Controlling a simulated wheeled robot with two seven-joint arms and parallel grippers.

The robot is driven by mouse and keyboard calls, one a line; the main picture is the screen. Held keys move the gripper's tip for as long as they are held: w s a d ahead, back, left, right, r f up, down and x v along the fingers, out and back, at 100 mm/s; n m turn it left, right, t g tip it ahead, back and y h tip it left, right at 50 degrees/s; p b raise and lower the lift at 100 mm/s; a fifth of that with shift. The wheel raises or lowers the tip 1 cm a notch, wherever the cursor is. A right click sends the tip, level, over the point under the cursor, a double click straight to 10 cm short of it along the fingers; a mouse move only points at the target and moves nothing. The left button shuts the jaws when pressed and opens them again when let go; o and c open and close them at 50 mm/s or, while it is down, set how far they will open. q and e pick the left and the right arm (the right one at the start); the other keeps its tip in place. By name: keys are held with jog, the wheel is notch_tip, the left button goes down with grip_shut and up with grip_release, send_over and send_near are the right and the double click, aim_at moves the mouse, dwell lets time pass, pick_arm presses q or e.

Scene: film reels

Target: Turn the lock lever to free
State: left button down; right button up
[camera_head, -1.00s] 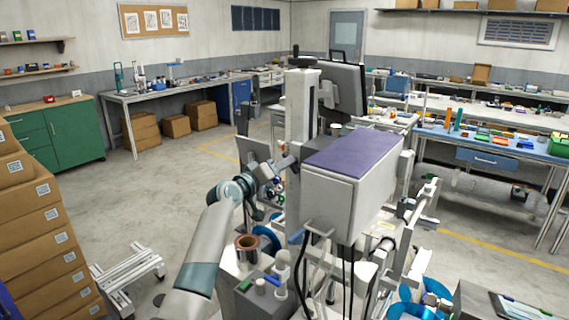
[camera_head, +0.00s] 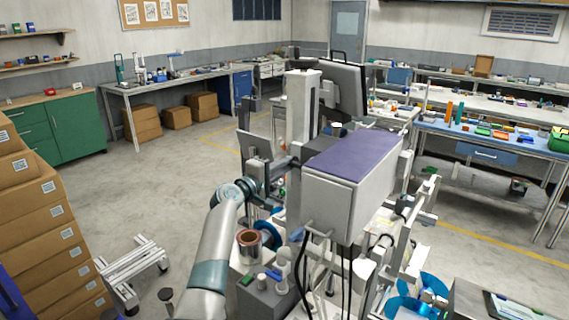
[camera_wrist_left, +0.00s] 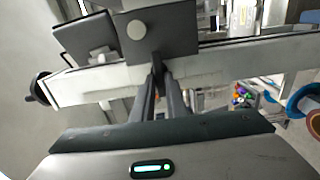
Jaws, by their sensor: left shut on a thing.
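My left gripper (camera_wrist_left: 158,92) is shut on a narrow dark piece, apparently the lock lever (camera_wrist_left: 157,64). The piece stands in front of a pale horizontal rail and below a dark grey plate with a round light knob (camera_wrist_left: 137,29). In the head view my left arm reaches up from the bottom to the left side of the machine (camera_head: 335,185). Its fingertips and the lever cannot be made out there. My right gripper is not seen.
The machine has a large box with a purple top (camera_head: 350,152) right of my arm. A copper-coloured roll (camera_head: 249,240) and hanging cables are close to my forearm. Stacked cartons (camera_head: 45,235) stand at the left.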

pick_arm(q)
jog(key=shift+f, duration=0.1)
dwell(0.4)
jog(key=c, duration=1.8)
grip_release()
jog(key=shift+o, duration=0.2)
jog(key=shift+s+a, duration=0.1)
jog(key=b+v, duration=0.4)
jog(key=v, duration=1.3)
